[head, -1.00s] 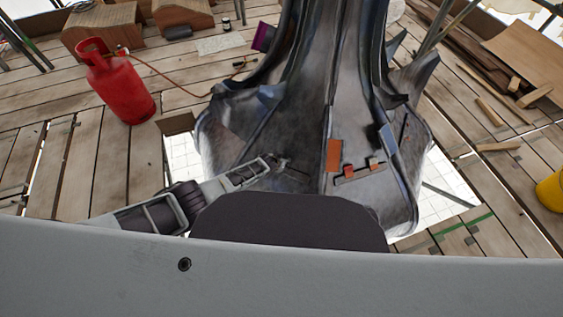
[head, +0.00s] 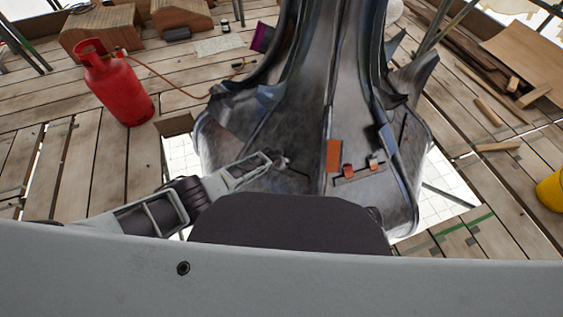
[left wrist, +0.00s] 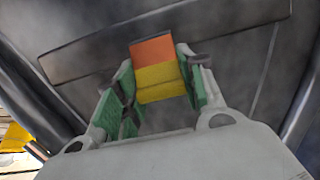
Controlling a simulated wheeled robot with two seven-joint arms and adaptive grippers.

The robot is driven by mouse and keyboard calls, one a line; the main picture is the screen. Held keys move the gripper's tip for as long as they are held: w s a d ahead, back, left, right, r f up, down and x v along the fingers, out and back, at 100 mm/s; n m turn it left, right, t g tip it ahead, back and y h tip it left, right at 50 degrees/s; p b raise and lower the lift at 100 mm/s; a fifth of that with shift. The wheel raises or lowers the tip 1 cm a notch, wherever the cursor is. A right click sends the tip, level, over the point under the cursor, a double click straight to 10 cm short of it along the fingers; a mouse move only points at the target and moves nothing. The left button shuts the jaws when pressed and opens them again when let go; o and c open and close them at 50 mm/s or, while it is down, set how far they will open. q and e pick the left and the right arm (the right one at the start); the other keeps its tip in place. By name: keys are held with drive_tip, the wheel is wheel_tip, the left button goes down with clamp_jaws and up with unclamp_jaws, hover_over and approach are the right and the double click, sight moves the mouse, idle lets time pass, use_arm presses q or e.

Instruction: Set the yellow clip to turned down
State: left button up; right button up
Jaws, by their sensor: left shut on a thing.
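The yellow clip (left wrist: 160,84) shows in the left wrist view as a small block with a yellow face and an orange band along its upper edge. It sits between the green pads of my left gripper (left wrist: 158,92), which is shut on it. Behind it is a dark grey metal surface with a long recessed strip. In the head view my left gripper (head: 280,160) is at the left part of the grey spire (head: 300,110), low on its skirt. The clip cannot be made out there. My right gripper is in neither view.
On the spire, right of my gripper, are an orange plate (head: 333,156) and two small reddish clips (head: 348,170) on a dark strip. A red gas cylinder (head: 115,85) stands on the planks at left. Openings in the planking flank the spire. A yellow object (head: 551,190) is at far right.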

use_arm(q)
drive_tip(key=shift+a, duration=0.1)
drive_tip(key=o, duration=1)
drive_tip(key=shift+o, duration=0.2)
drive_tip(key=shift+s+r, duration=0.2)
drive_tip(key=shift+r, duration=0.1)
drive_tip(key=shift+s+r, duration=0.2)
drive_tip(key=v, duration=1)
drive_tip(key=shift+r, duration=0.3)
idle(0.5)
drive_tip(key=shift+s, duration=0.1)
